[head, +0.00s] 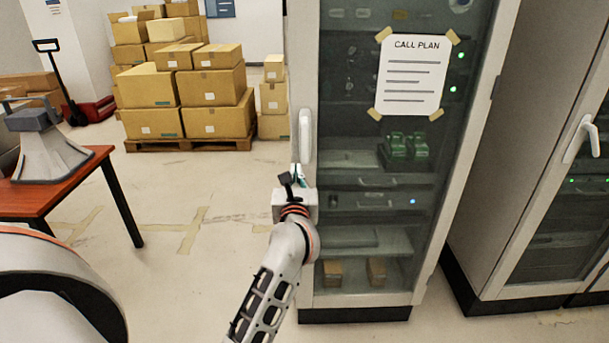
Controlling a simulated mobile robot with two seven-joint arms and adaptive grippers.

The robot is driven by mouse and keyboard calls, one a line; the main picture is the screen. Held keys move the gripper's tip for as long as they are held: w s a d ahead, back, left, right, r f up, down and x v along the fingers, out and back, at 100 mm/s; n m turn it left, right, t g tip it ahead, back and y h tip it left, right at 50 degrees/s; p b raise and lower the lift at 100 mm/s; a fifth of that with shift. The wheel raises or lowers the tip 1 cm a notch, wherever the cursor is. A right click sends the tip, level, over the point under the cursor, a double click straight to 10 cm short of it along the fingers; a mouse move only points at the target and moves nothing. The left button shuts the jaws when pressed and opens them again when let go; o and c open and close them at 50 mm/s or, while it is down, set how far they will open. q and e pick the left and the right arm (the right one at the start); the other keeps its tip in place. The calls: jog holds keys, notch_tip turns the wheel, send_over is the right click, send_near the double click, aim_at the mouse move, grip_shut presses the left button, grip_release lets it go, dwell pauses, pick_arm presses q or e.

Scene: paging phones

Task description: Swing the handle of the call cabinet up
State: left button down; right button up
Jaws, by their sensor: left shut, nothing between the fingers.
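The call cabinet (470,60) stands in the middle, with a glass door and a paper sign reading "CALL PLAN" (411,75). Its white handle (305,137) is on the left edge of the door and lies upright along the frame. The door looks closed. My left gripper (297,172) is just below the lower end of the handle, shut and empty. I cannot tell whether its fingertips touch the handle. My left wrist hides part of the lower door frame. My right gripper is not in view.
A second cabinet (555,215) with its own tilted white handle (580,138) stands at the right. A red-brown table (60,195) bearing a grey device (45,145) is at the left. Stacked cardboard boxes (215,85) on a pallet stand behind. The floor between is clear.

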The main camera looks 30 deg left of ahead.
aim_at(305, 153)
pick_arm(q)
jog(key=shift+b+x, duration=1.05)
jog(key=shift+x, duration=3.95)
jog(key=shift+w+d, duration=0.3)
jog(key=shift+d, duration=0.15)
jog(key=shift+w+d+r+b, duration=0.1)
jog(key=shift+w+d+b, duration=0.25)
jog(key=shift+d, duration=0.25)
